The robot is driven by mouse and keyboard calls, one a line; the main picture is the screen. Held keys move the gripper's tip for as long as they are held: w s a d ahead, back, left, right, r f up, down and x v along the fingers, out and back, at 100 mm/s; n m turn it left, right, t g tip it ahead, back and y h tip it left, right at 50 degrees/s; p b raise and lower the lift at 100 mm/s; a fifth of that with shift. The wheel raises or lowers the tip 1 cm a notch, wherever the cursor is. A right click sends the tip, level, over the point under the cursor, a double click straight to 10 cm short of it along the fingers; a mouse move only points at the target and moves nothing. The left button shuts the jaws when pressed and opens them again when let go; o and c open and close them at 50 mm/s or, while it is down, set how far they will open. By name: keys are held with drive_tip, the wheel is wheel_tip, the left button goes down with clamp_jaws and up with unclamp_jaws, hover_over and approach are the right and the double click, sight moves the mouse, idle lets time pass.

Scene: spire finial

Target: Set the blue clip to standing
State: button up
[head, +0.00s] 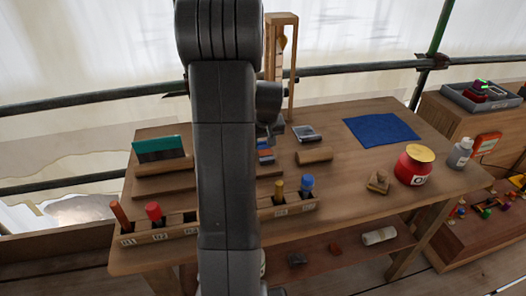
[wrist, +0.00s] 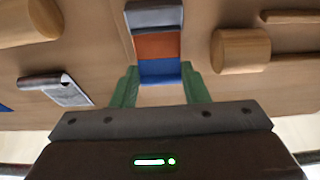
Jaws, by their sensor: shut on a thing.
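The blue clip (wrist: 160,78) shows in the wrist view as a blue block at the near end of a row with an orange block (wrist: 158,47) and a grey block (wrist: 155,17). My gripper (wrist: 160,88) has its green fingers on either side of the blue clip, shut on it. The three blocks look close together; I cannot tell whether they touch. In the head view, small blue and red pieces (head: 265,154) show on the table just right of my arm. My arm hides the gripper's fingertips there.
The wooden table (head: 345,200) holds a rack of coloured pegs (head: 290,210) in front, a wooden roller (head: 314,156), a silver-grey plate (head: 306,133), a blue cloth (head: 382,130) and a red jar (head: 412,168). A teal-edged brush (head: 160,148) stands left.

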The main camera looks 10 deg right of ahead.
sight(266, 155)
drive_tip(key=shift+s+r+t+b, duration=0.1)
drive_tip(key=shift+s+t+b, duration=0.2)
drive_tip(key=shift+t+b, duration=1.1)
drive_tip(key=shift+s+r+t+b, duration=0.1)
drive_tip(key=shift+s+t+b, duration=0.2)
drive_tip(key=shift+b, duration=2.1)
drive_tip(key=t+b, duration=0.1)
drive_tip(key=b, duration=0.4)
drive_tip(key=s+t+b, duration=0.1)
drive_tip(key=t+b, duration=0.1)
drive_tip(key=b, duration=0.3)
drive_tip(key=t+b, duration=0.1)
drive_tip(key=b, duration=0.4)
drive_tip(key=shift+s+d+r+t, duration=0.1)
drive_tip(key=shift+s+r+t, duration=0.2)
drive_tip(key=shift+s, duration=0.1)
drive_tip(key=b, duration=0.3)
drive_tip(key=shift+s+r+t, duration=0.1)
drive_tip(key=shift+s+t, duration=0.1)
drive_tip(key=shift+t, duration=0.2)
drive_tip(key=shift+r+b, duration=0.15)
drive_tip(key=shift+b, duration=0.35)
drive_tip(key=shift+r, duration=0.1)
drive_tip(key=o, duration=1)
wheel_tip(266, 155, up, 10)
drive_tip(key=p, duration=0.4)
drive_tip(key=shift+s, duration=0.1)
